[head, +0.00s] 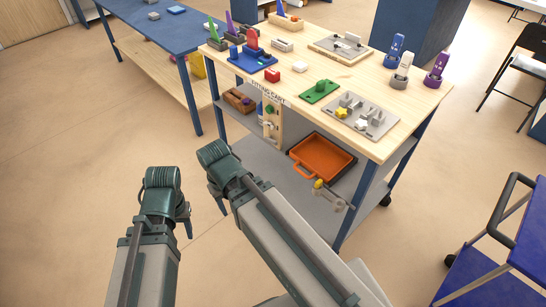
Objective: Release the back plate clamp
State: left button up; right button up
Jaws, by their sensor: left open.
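A grey plate with a light clamp-like fixture (346,42) lies at the back of the wooden cart top; it is too small to tell whether the clamp is closed. A second grey plate (375,126) with several grey fittings and a yellow star-shaped piece lies at the front right of the cart top. My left gripper (185,217) is open and empty over the floor, left of the cart. My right gripper (216,196) hangs beside the cart's front left leg, partly hidden by its own arm, so its jaws cannot be read. Both are far from the plates.
A blue trolley (505,265) stands at right.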

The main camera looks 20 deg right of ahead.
jog(key=w+d+f+h+b, duration=0.1)
jog(key=w+d+f+b, duration=0.15)
jog(key=f+b, duration=0.55)
jog(key=w+d+f+h+b, duration=0.1)
jog(key=d+f+b, duration=0.3)
jog(key=f+b, duration=0.45)
jog(key=w+d+f+h+b, duration=0.1)
jog(key=w+d+f+b, duration=0.15)
jog(key=f+b, duration=0.55)
jog(key=w+d+r+n+t+h+b, duration=0.2)
jog(key=w+d+r+t+h+b, duration=0.15)
jog(key=w+d+h, duration=0.35)
jog(key=w+a+r+n+t+h, duration=0.1)
jog(key=w+a+r+h, duration=0.1)
jog(key=r, duration=0.4)
jog(key=w+a+r+n+t+h, duration=0.1)
jog(key=w+a+r+h, duration=0.2)
jog(key=r, duration=0.4)
jog(key=shift+w+r+h+p, duration=0.15)
jog(key=shift+w+h+p, duration=0.25)
jog(key=shift+w+h, duration=0.35)
